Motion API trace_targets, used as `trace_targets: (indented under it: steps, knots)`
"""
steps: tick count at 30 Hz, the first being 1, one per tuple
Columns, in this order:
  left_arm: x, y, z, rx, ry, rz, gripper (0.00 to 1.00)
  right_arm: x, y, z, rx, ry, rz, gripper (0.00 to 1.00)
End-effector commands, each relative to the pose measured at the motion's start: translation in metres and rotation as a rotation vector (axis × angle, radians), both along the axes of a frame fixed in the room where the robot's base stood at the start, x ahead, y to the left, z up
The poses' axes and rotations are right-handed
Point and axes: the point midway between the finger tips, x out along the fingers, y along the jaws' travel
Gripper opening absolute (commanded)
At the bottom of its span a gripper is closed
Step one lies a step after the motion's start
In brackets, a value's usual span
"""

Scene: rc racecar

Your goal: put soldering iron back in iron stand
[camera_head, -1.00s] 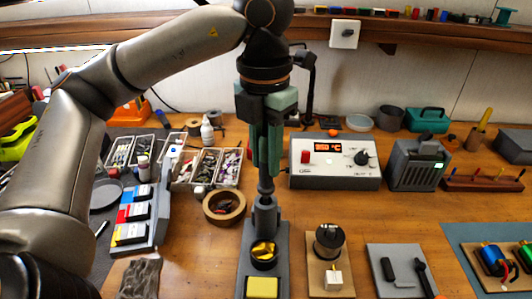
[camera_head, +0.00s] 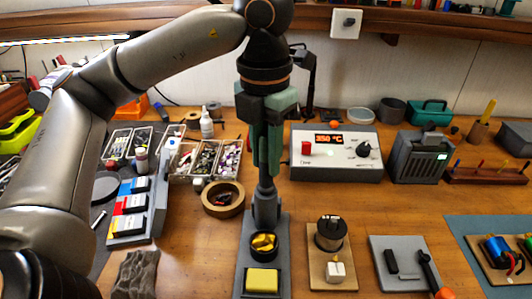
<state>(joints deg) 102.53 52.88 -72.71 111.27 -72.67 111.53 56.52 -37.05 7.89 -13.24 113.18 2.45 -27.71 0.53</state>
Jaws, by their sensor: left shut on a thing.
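My left gripper (camera_head: 268,160) comes down from above at the middle of the view, with green-grey fingers pointing straight down. It is shut on the soldering iron (camera_head: 266,181), of which only a short dark part shows below the fingertips. The iron is upright, directly above the grey holder of the iron stand (camera_head: 266,212) and seems to meet its top. Whether its tip is inside the holder is hidden. The stand's grey base also carries a cup of brass wool (camera_head: 263,243) and a yellow sponge (camera_head: 262,281). My right gripper is out of view.
A soldering station (camera_head: 335,154) with a lit display stands behind right. A tape roll (camera_head: 223,198) lies left of the stand, and a solder spool (camera_head: 330,233) stands right of it. Parts trays (camera_head: 205,160) are behind left. Some bare table shows right of the stand.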

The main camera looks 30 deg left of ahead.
Motion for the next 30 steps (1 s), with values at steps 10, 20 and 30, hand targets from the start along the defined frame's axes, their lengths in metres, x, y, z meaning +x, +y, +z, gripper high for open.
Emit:
trace_targets:
  steps: [10,20,30]
  knots:
    - [0.0001,0.0001,-0.0034,0.000,0.000,0.000,0.53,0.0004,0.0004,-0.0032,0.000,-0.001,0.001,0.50]
    - [0.0000,0.0001,-0.0048,0.000,0.000,0.000,0.70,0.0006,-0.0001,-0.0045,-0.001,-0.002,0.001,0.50]
    - [0.0000,0.0000,-0.0059,0.000,0.000,0.000,0.88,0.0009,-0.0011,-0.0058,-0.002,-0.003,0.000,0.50]
